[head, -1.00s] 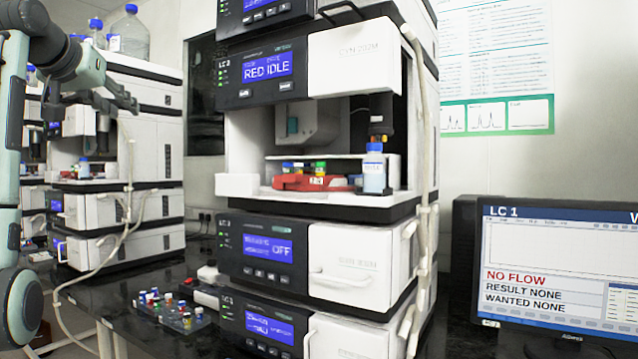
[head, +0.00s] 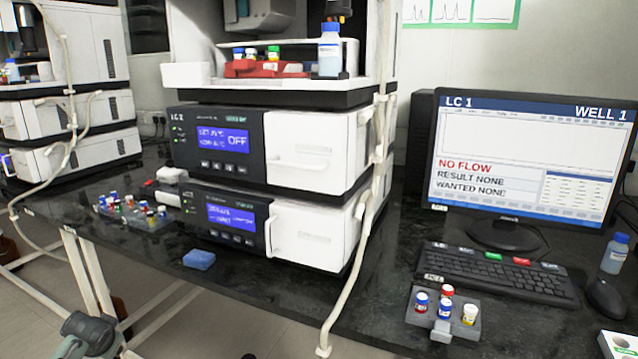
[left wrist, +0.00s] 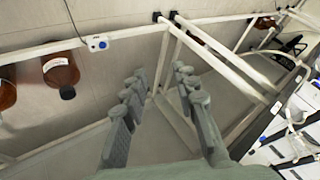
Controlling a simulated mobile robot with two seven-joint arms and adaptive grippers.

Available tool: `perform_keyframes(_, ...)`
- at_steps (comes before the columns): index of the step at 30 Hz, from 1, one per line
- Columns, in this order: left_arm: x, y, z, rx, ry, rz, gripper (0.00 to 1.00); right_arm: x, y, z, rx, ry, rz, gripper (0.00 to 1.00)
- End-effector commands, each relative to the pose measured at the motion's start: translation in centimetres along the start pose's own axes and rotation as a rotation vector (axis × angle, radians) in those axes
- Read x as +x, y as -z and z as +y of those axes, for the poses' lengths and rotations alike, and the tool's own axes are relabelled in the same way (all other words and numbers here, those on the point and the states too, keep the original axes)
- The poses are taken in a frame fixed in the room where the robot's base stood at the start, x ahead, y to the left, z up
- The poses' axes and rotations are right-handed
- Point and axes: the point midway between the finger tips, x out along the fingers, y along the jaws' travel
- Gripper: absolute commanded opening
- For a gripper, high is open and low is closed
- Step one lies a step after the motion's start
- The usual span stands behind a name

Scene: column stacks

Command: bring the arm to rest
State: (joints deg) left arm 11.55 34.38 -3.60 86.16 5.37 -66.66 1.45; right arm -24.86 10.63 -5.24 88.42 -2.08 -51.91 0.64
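My left gripper (left wrist: 160,85) shows in the left wrist view with its two fingers apart and nothing between them. It is over bare floor, near the white legs of a bench frame (left wrist: 225,55). In the head view only a grey-green part of my left arm (head: 88,333) shows, low at the bottom left, below the bench's front edge. The gripper's fingers cannot be made out there. My right gripper is in neither view.
The dark bench (head: 270,302) carries a stacked instrument (head: 310,150), a vial rack (head: 145,215), a blue block (head: 199,259), a small vial holder (head: 440,318), a keyboard (head: 500,272) and a monitor (head: 530,150). Brown bottles (left wrist: 60,72) stand on the left in the wrist view.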

Motion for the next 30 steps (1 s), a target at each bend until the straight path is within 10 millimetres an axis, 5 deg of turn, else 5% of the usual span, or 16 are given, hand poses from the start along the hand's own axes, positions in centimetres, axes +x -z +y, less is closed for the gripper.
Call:
perform_keyframes(1, 1.2, -4.1, 1.6, 0.044, -0.005, -0.037, 0.28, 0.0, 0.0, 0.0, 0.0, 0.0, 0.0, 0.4)
perform_keyframes(6, 3.1, -15.9, 5.5, 0.179, -0.026, -0.124, 0.28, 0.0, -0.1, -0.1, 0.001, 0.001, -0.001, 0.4)
perform_keyframes(18, 1.4, -35.9, 10.3, 0.396, -0.102, -0.256, 0.28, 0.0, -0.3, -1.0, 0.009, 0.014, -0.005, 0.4)
perform_keyframes(30, -3.2, -37.0, 29.0, 0.147, -0.345, -0.278, 0.28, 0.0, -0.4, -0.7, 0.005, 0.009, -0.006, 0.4)
